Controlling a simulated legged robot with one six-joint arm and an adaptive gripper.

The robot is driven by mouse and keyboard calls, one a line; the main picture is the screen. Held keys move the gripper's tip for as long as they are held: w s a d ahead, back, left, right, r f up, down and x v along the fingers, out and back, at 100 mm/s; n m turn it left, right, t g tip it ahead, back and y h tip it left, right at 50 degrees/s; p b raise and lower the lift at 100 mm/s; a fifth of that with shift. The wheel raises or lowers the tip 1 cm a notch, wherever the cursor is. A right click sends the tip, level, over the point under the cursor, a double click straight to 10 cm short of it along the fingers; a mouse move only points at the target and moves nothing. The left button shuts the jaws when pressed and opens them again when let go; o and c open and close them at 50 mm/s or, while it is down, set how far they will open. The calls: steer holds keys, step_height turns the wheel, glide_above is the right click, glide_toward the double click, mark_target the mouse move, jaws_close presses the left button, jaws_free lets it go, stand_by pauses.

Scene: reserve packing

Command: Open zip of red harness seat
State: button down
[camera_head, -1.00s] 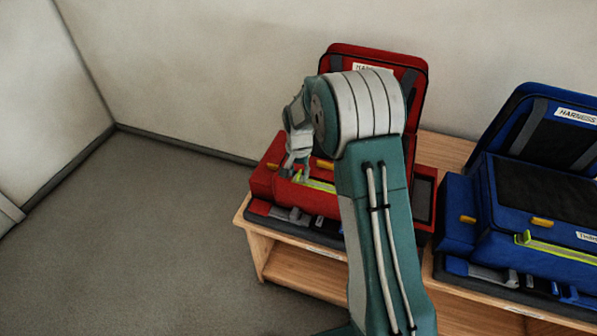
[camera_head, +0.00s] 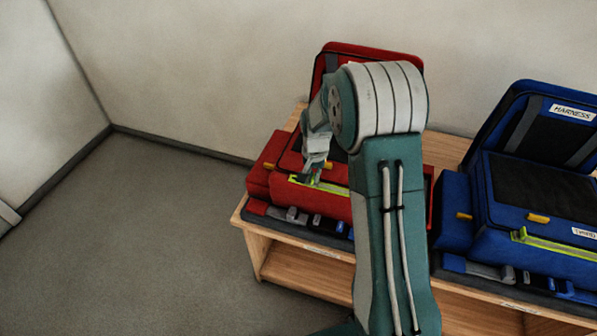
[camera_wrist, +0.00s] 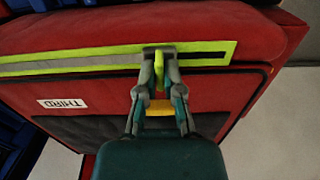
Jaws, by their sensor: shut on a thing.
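The red harness seat (camera_head: 320,202) rests on the wooden bench, its backrest upright against the wall. A lime-edged zip strip (camera_head: 335,187) runs along its front and also shows in the wrist view (camera_wrist: 90,62). My gripper (camera_head: 314,180), also in the wrist view (camera_wrist: 159,55), is shut on the lime zip pull (camera_wrist: 159,70). In the wrist view, the strip is grey left of the pull and a dark line shows to its right. My arm hides the right part of the seat in the head view.
A blue harness seat (camera_head: 530,195) with a similar lime strip stands at the right on the wooden bench (camera_head: 310,262). Grey straps and buckles lie along the red seat's front edge. The floor (camera_head: 130,230) at left is clear.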

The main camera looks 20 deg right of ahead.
steer(key=s+d, duration=0.3)
steer(key=d, duration=0.2)
steer(key=s+d, duration=0.3)
steer(key=d, duration=0.2)
steer(key=s+d, duration=0.4)
steer(key=d, duration=0.1)
steer(key=shift+s+f, duration=0.1)
steer(key=c, duration=0.8)
jaws_free()
steer(key=shift+r, duration=0.5)
step_height(320, 180, up, 11)
